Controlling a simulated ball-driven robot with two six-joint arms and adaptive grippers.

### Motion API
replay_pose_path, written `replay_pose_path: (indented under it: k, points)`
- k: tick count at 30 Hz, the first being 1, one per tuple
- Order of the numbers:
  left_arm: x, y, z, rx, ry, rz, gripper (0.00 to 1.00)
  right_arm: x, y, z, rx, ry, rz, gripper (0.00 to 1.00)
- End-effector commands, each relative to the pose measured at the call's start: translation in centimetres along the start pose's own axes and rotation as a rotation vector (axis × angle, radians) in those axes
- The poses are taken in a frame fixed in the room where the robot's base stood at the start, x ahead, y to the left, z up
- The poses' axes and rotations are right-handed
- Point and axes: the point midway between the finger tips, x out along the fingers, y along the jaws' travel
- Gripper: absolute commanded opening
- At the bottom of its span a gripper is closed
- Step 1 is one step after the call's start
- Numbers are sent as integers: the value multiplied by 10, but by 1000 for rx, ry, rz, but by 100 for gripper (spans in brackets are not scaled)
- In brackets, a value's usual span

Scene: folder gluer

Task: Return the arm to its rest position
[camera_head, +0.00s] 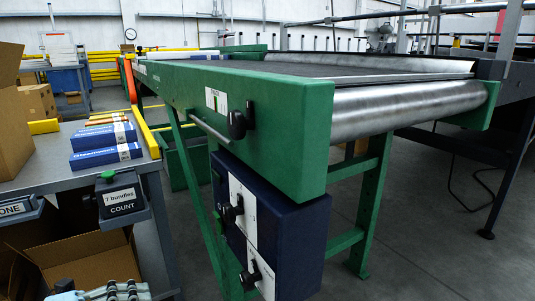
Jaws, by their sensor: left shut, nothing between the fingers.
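My left gripper (112,290) shows at the bottom left edge of the head view, mostly cut off by the frame. Its fingers look shut and I see nothing held in them. It is in front of an open cardboard box (88,262) below the grey table (40,172). My right gripper is not in view.
The green conveyor frame (240,112) with a steel roller (410,106) fills the middle. A dark blue control box (290,235) hangs below it. Blue bundles (105,143) lie on the grey table. A "7 bundles COUNT" box (121,199) is on its edge.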

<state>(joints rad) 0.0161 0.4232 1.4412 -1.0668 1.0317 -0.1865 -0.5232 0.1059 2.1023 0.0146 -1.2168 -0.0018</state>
Motion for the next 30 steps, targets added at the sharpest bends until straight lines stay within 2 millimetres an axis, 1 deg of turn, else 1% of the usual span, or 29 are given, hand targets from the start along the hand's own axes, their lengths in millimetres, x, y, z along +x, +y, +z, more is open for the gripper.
replay_pose_path:
  k: [1,2,5,8,11,13,15,16,18,21,24,30]
  points:
    - [2,7,-23,-81,-56,-46,0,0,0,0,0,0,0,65]
    - [2,7,-27,-133,-120,-76,0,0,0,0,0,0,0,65]
    - [-6,8,-24,-296,-338,-148,0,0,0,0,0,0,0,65]
    - [-26,18,-17,-489,-574,-192,0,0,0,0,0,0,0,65]
    - [-56,41,-15,-719,-827,-202,0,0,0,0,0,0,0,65]
    - [-80,63,-23,-901,-1002,-188,0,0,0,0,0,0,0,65]
    - [-100,87,-38,-1077,-1156,-151,0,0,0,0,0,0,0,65]
    - [-107,95,-46,-1144,-1211,-132,0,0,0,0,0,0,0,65]
    - [-120,112,-64,-1282,-1315,-83,0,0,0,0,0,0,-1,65]
    - [-130,128,-90,-1439,-1422,-8,0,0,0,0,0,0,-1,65]
    - [-136,137,-112,-1561,-1497,68,0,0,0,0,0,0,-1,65]
    - [-148,149,-155,-1738,-1622,247,0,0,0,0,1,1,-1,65]
